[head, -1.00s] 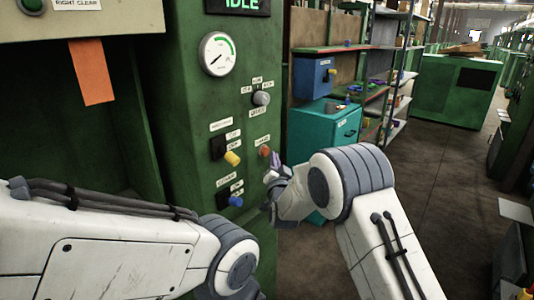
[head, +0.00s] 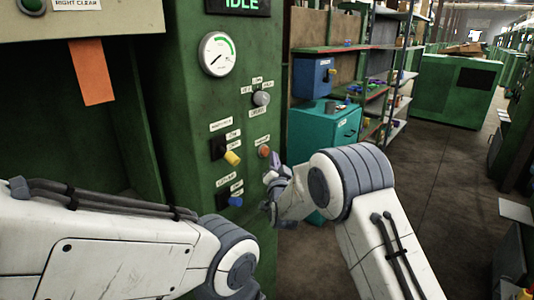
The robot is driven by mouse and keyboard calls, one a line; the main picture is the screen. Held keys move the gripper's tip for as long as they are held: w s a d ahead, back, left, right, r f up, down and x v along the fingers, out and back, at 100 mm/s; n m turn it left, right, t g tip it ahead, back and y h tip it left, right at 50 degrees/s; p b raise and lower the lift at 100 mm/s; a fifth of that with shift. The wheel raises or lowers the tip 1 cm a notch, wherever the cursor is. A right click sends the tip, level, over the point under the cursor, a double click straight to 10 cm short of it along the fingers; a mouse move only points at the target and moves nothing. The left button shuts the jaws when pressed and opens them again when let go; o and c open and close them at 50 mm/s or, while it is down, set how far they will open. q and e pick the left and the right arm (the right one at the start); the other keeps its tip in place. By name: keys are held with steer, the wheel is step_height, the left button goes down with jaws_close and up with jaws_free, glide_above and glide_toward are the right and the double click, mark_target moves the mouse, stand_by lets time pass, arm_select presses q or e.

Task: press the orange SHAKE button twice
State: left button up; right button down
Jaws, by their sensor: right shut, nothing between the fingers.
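The small orange button (head: 264,151) sits on the green machine panel, under a small label too blurred to read surely. My right gripper (head: 271,160) is shut and empty. Its tip is just right of and below the orange button in the picture; a small gap shows, and I cannot tell the depth between them. My left arm comes in from the left across the lower part of the view, and its gripper is out of view.
The panel also carries a yellow-handled switch (head: 231,157), a blue-handled switch (head: 235,201), a grey knob (head: 261,98) and a dial gauge (head: 216,54). An IDLE display (head: 239,4) is above. A teal cabinet (head: 322,138) stands behind my right arm.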

stand_by(0.4)
steer(key=shift+w+a+b, duration=0.3)
steer(key=shift+a+b, duration=0.05)
steer(key=shift+w+a, duration=0.2)
steer(key=shift+a, duration=0.05)
stand_by(0.7)
steer(key=shift+d+b, duration=0.1)
steer(key=shift+b, duration=0.2)
steer(key=shift+s+d+b, duration=0.35)
steer(key=shift+s+d, duration=0.1)
steer(key=shift+d, duration=0.05)
